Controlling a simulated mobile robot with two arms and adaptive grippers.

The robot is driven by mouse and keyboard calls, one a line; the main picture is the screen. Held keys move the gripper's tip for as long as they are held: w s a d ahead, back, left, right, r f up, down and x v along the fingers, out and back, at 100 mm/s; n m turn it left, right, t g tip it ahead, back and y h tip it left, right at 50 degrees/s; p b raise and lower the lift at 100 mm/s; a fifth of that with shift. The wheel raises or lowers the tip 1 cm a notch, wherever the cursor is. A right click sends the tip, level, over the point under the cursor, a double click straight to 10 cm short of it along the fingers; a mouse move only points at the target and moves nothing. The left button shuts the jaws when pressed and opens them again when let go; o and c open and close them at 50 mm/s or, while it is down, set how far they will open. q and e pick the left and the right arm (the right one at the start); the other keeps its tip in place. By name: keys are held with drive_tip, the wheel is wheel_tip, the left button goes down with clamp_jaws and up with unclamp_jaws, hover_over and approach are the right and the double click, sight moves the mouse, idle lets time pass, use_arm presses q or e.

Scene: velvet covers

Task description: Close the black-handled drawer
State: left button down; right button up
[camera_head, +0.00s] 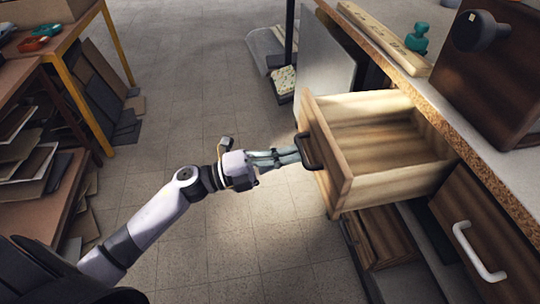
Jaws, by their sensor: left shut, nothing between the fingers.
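The wooden drawer (372,143) stands pulled out of the bench at the right, and its inside looks empty. Its black handle (308,151) is on the drawer's front face. My left gripper (296,155) is shut, with its fingertips at the black handle. I cannot tell whether the fingertips touch the handle or the drawer front. My right gripper is not in view.
A second drawer with a white handle (479,252) is shut at the lower right. The bench top (470,134) carries a dark wooden box (487,66) and a teal object (417,38). Wooden boards (384,237) lie below the open drawer. Shelves stand at the left; the floor (196,112) between is clear.

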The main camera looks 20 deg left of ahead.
sight(317, 153)
use_arm(q)
drive_tip(key=x, duration=0.6)
drive_tip(key=f+p+x, duration=0.1)
drive_tip(key=x, duration=0.5)
drive_tip(key=f+x, duration=0.1)
drive_tip(key=x, duration=0.1)
drive_tip(key=shift+d, duration=0.2)
drive_tip(key=x, duration=0.2)
drive_tip(key=f+x, duration=0.1)
drive_tip(key=x, duration=0.5)
drive_tip(key=shift+w+d+f+b, duration=0.1)
drive_tip(key=shift+d+f+b, duration=0.2)
drive_tip(key=shift+f, duration=0.1)
drive_tip(key=shift+w+d, duration=0.3)
drive_tip(key=shift+r, duration=0.15)
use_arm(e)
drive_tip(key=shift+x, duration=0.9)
use_arm(q)
drive_tip(key=shift+r, duration=0.1)
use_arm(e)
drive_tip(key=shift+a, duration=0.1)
